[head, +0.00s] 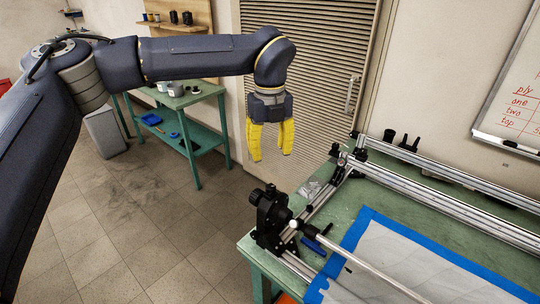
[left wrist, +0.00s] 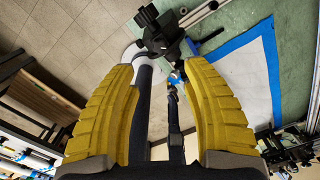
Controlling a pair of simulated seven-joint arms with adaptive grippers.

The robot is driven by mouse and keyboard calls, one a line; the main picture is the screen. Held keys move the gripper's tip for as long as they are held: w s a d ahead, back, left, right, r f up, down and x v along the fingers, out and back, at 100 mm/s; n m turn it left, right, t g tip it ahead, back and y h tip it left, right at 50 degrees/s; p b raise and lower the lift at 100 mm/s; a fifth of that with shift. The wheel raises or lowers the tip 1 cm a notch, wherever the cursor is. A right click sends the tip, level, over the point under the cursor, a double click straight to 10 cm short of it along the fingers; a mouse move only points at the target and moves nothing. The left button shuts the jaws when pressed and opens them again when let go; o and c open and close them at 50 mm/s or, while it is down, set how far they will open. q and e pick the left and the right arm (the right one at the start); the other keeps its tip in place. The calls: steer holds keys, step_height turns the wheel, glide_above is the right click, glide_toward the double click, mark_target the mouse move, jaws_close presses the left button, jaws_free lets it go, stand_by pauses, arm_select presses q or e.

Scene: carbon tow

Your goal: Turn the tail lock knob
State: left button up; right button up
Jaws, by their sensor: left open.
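My left gripper (head: 271,156) has yellow fingers pointing down, spread apart and empty. It hangs in the air near the left end of the bench, above a black clamp-like block (head: 270,215). The block carries dark knobs, one of them sticking out at its upper left (head: 254,198); I cannot tell for sure which is the tail lock knob. In the left wrist view the block (left wrist: 160,35) lies just beyond the fingertips, apart from them, with a ribbed black knob (left wrist: 146,15) at its top. My right gripper is not in view.
A light rod (head: 355,258) runs from the block over the green bench (head: 328,205). Blue tape (head: 400,235) frames a pale sheet. Metal rails (head: 450,190) cross the bench behind. A green side table (head: 190,100) stands at the back left; the floor between is clear.

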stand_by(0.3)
arm_select(q)
step_height(320, 180, up, 5)
steer(key=m, duration=2.4)
glide_above(270, 186)
step_height(270, 186, down, 17)
